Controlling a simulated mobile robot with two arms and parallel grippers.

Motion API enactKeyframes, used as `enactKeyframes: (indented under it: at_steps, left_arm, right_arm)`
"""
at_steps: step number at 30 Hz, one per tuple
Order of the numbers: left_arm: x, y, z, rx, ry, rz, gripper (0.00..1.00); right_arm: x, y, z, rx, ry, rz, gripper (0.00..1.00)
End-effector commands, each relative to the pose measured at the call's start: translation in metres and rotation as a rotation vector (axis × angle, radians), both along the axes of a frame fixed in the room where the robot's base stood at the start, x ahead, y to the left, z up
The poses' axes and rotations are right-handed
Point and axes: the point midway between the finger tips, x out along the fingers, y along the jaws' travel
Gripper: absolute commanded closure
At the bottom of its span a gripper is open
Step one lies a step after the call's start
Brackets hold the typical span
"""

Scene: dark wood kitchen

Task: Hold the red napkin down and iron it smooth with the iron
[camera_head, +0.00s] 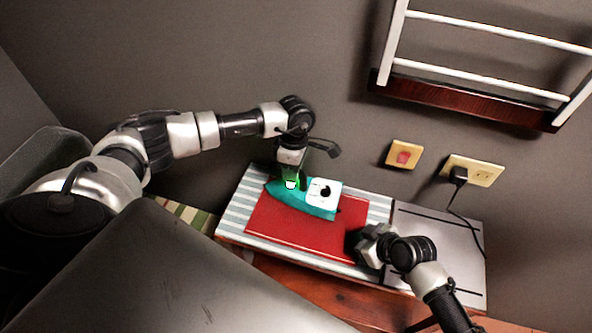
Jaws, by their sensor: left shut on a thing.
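The red napkin (290,234) lies flat on a striped ironing pad on the table. The teal and white iron (322,208) rests over the napkin's far part, its pointed end to the left. My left gripper (291,183) comes down from above and is shut on the iron near its left end. My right gripper (362,246) is at the napkin's right edge, low over it. Its fingertips are mostly hidden by the wrist, so I cannot tell whether they touch the cloth or how far they are parted.
The striped pad (237,213) lies on a wooden table (320,291). A grey board (444,238) lies right of it. A black cord hangs from a wall outlet (473,170), beside a red switch (403,157). A white rack (490,67) hangs above. A dark grey surface fills the lower left.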

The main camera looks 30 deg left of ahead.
Motion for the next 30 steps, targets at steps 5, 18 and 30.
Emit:
enactKeyframes:
  at_steps: [5, 18, 30]
  left_arm:
    - [-0.003, 0.01, -0.001, 0.004, 0.002, 0.002, 1.0]
    - [-0.007, 0.028, -0.001, 0.006, 0.006, 0.004, 1.0]
    - [-0.008, 0.031, 0.0, 0.004, 0.003, 0.001, 1.0]
  right_arm:
    - [-0.003, -0.004, -0.007, -0.014, 0.011, 0.0, 1.0]
    - [-0.003, -0.004, -0.007, -0.015, 0.01, 0.0, 1.0]
    - [-0.003, -0.004, -0.007, -0.014, 0.01, 0.0, 1.0]
